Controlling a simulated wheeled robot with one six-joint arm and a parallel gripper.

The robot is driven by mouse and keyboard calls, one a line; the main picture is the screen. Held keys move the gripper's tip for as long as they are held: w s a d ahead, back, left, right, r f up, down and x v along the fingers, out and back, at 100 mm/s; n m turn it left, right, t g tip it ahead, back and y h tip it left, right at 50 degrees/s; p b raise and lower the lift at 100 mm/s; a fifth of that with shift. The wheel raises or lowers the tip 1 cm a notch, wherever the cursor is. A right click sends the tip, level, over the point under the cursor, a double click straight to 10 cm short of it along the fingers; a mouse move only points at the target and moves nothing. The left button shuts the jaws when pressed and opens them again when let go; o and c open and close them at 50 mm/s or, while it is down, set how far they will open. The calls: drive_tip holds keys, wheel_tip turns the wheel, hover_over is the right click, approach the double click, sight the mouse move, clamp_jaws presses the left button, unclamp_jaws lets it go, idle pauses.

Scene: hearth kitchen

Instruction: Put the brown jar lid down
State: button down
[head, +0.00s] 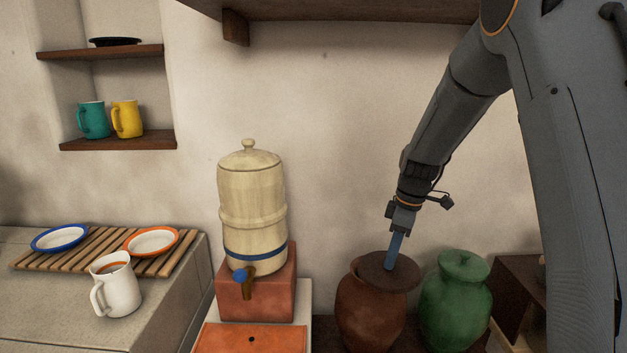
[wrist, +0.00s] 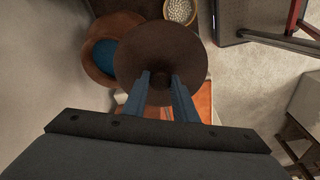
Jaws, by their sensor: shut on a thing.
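The brown jar lid (wrist: 158,45) is a dark round disc, held by its middle in my gripper (wrist: 160,88). In the head view the lid (head: 375,273) shows at the height of the brown jar's top, with my gripper (head: 393,262) over it from above. The brown jar (head: 372,318) stands upright below. In the wrist view the jar's mouth (wrist: 103,54) shows partly uncovered left of the lid, with blue inside. The lid is offset from the mouth; whether it touches the rim I cannot tell.
A green lidded jar (head: 457,300) stands close to the right of the brown jar. A cream water dispenser (head: 252,200) on a red block stands left. A bowl with pale contents (wrist: 180,10) shows beyond the lid. A white pitcher (head: 117,290) is on the left counter.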

drive_tip(key=shift+s+d+f+m, duration=0.2)
drive_tip(key=shift+s+f+m, duration=0.05)
drive_tip(key=shift+f+m, duration=0.3)
drive_tip(key=shift+s+a+f+m, duration=0.15)
drive_tip(key=shift+s+f+m, duration=0.05)
drive_tip(key=shift+f+m, duration=0.15)
drive_tip(key=shift+s+a+f+m, duration=0.15)
drive_tip(key=shift+f+m, duration=0.05)
drive_tip(key=shift+f, duration=0.1)
drive_tip(key=s+f+m, duration=0.5)
drive_tip(key=s+f, duration=0.1)
drive_tip(key=f, duration=0.2)
drive_tip(key=s+f+m+t+h, duration=0.1)
drive_tip(key=s+f+m, duration=0.5)
drive_tip(key=f, duration=0.2)
drive_tip(key=shift+a+f+h, duration=0.15)
drive_tip(key=shift+f+h, duration=0.15)
drive_tip(key=shift+f, duration=0.1)
